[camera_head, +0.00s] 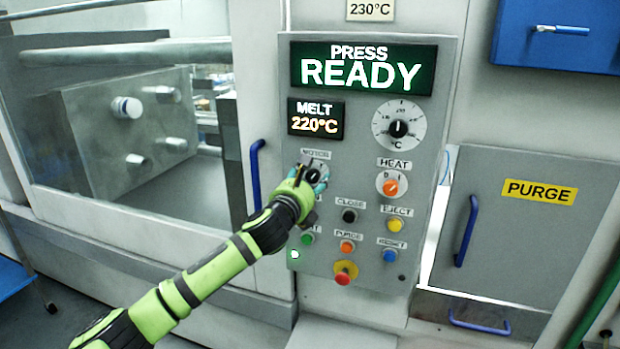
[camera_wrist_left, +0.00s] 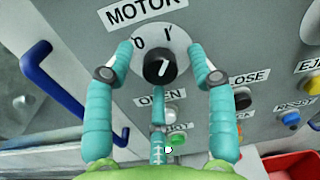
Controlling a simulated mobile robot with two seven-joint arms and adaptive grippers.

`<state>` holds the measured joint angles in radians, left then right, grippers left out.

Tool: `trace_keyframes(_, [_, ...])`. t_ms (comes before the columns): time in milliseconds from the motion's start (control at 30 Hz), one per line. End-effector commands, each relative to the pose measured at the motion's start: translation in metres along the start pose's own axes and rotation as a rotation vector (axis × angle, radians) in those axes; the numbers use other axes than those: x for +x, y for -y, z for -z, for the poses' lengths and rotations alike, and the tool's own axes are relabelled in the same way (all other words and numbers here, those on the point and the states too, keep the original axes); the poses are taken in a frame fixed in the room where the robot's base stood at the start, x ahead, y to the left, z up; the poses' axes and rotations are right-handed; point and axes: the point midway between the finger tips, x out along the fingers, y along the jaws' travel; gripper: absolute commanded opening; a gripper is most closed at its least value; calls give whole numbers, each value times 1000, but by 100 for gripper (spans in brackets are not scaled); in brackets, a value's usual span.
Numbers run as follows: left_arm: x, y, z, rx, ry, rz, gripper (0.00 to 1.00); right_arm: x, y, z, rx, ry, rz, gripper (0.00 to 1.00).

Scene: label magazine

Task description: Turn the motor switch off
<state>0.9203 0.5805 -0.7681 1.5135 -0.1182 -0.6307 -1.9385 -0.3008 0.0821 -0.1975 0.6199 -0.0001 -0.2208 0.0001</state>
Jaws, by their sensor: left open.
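The motor switch shows in the left wrist view as a black round knob (camera_wrist_left: 160,69) on a white plate, under the MOTOR label. The plate has a 0 at the left and an I at the right; the knob's white mark tilts up and right, toward the I. My left gripper (camera_wrist_left: 160,58) is open, its teal fingers on both sides of the knob and one below it. I cannot tell whether they touch it. In the head view my left gripper (camera_head: 308,182) is at the panel and partly hides the switch plate (camera_head: 317,167). My right gripper is not in view.
The grey control panel (camera_head: 350,130) has a screen (camera_head: 362,68) reading PRESS READY. The heat knob (camera_head: 390,187) is right of the gripper. The CLOSE button (camera_head: 349,215) and several other buttons are below. A red and yellow stop button (camera_head: 344,273) is lowest. A blue handle (camera_head: 256,175) is left.

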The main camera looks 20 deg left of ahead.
Motion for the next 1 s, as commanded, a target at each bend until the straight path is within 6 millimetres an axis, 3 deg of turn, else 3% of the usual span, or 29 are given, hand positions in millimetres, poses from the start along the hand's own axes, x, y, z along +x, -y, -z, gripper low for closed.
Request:
trace_keyframes(200, [0,0,0,0,1,1,56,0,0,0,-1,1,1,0])
trace_keyframes(333, [0,0,0,0,0,1,4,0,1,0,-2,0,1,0])
trace_keyframes(367, [0,0,0,0,0,1,0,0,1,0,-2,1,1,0])
trace_keyframes(733, [0,0,0,-33,0,0,0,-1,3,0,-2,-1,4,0])
trace_keyframes(1000, [0,1,1,-186,3,2,0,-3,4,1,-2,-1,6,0])
